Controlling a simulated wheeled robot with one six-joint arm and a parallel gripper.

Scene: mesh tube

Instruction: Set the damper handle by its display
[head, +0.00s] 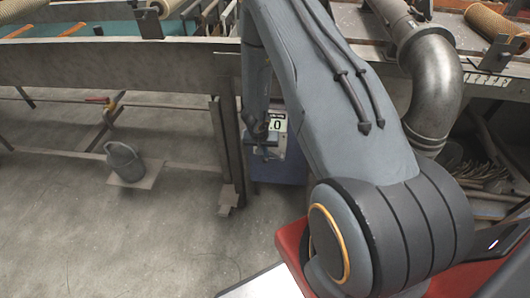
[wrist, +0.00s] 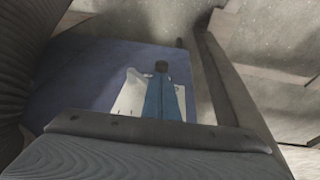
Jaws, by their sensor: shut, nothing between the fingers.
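A white display (head: 277,124) with dark digits is partly covered by my arm in the head view. Only a "0" at its right end reads clearly. My gripper (head: 264,150) is in front of its lower left part. In the wrist view, narrow blue fingers of my gripper (wrist: 164,95) lie together, with nothing seen between them. A white plate (wrist: 130,96) shows behind them. A small dark knob-like end (wrist: 161,66) is at their tip; I cannot tell whether it is the damper handle or whether they touch. No handle is otherwise clearly visible.
A blue panel (head: 280,170) is below the display. A steel post (head: 228,150) stands left of it under the long metal beam (head: 110,62). A large metal elbow pipe (head: 432,85) is at right.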

